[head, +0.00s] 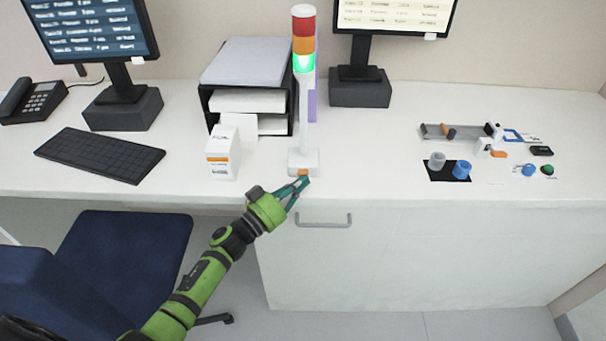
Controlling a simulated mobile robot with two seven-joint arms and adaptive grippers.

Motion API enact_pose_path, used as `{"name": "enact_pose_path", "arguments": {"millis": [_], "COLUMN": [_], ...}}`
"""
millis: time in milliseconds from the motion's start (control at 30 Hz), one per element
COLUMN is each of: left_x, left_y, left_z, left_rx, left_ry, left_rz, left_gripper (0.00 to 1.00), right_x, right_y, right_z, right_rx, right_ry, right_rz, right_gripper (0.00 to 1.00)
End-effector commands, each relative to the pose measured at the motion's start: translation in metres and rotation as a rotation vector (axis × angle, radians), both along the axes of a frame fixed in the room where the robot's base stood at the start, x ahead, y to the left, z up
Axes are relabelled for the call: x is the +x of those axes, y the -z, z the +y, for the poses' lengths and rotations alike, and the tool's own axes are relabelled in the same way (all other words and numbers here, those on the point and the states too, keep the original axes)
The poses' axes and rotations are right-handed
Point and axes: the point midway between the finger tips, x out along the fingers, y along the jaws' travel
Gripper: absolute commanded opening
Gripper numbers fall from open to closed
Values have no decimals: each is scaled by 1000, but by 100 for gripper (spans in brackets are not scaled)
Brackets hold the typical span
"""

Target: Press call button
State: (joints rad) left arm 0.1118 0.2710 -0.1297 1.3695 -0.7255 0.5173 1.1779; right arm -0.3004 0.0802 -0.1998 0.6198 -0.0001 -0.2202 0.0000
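The call button looks like a small orange button (303,173) on the front of the white base (296,162) of a signal light tower (304,62). The tower has red, orange and green sections, and the green one is lit. My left gripper (303,184) is at the front edge of the desk, with its teal fingertips right at the orange button. I cannot tell whether they touch it. The fingers look slightly apart, with nothing visible between them. My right gripper is not in view.
A white box (222,153) and a paper tray (247,78) stand left of the tower. A keyboard (100,154), phone (33,100) and two monitors are on the desk (385,170). Small tube parts (462,170) lie at the right. A blue chair (125,255) stands in front.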

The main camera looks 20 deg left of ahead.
Motion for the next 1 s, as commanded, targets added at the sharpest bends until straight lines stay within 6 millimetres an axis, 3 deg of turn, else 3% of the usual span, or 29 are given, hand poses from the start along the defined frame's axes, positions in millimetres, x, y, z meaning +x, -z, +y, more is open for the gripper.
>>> {"name": "enact_pose_path", "arguments": {"millis": [1000], "left_x": [16], "left_y": [-4], "left_z": [8], "left_rx": [2], "left_ry": [-10], "left_rz": [-6], "left_gripper": [0], "right_x": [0], "right_y": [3], "right_z": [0], "right_rx": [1], "right_ry": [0], "right_rz": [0], "right_gripper": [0]}}
